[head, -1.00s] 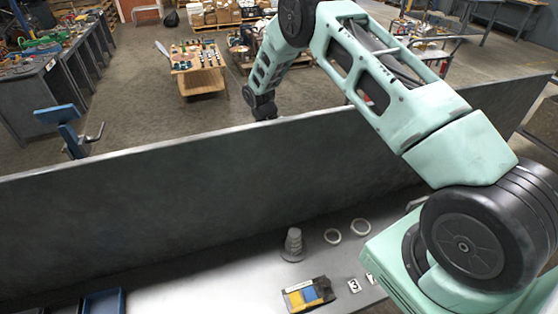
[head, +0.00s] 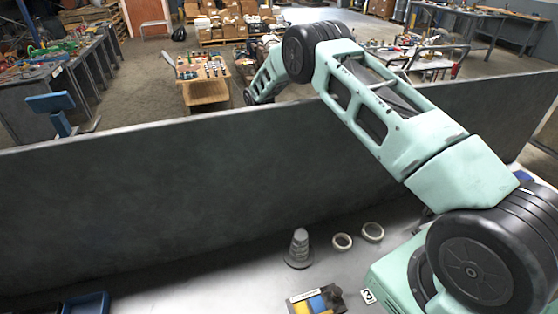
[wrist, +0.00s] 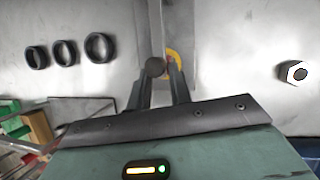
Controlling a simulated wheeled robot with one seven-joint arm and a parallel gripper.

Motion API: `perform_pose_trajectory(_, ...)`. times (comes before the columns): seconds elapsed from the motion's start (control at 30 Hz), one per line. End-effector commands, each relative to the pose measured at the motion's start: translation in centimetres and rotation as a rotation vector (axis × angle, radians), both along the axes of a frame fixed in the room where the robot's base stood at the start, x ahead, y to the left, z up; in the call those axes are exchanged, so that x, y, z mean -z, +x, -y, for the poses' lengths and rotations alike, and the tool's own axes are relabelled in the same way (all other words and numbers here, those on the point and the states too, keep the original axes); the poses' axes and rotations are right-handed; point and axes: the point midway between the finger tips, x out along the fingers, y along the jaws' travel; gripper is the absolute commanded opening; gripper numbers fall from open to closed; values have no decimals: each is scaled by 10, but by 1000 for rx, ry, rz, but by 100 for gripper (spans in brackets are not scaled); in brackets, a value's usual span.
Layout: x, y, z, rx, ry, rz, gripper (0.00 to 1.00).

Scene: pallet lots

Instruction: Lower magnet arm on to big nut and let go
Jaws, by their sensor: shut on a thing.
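In the wrist view my gripper (wrist: 160,74) is shut on a dark round knob (wrist: 155,67), which seems to belong to the magnet arm. A grey upright strip (wrist: 178,25) runs behind it, with a yellow and red curved mark (wrist: 173,58) partly hidden by a finger. The big nut (wrist: 297,72), pale and six-sided with a dark hole, lies off to the right, apart from my gripper. In the head view the far end of my arm is behind the dark wall, so my gripper and the knob are hidden there.
Several black rings (wrist: 66,53) sit left of my gripper in the wrist view, above green and red boxes (wrist: 38,125). In the head view a tall dark panel (head: 200,200) crosses the scene. A grey cone (head: 299,248) and two pale rings (head: 372,231) stand before it.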

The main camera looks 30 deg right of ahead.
Motion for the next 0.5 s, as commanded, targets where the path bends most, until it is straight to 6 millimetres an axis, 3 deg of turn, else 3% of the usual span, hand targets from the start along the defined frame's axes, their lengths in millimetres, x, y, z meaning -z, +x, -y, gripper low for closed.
perform_pose_trajectory(0.4, 8, -1, 4, 2, -5, 0, 0)
perform_pose_trajectory(0.43, 8, -1, 4, 2, -5, -1, 26)
perform_pose_trajectory(0.5, 8, -2, 3, 3, -4, -2, 41)
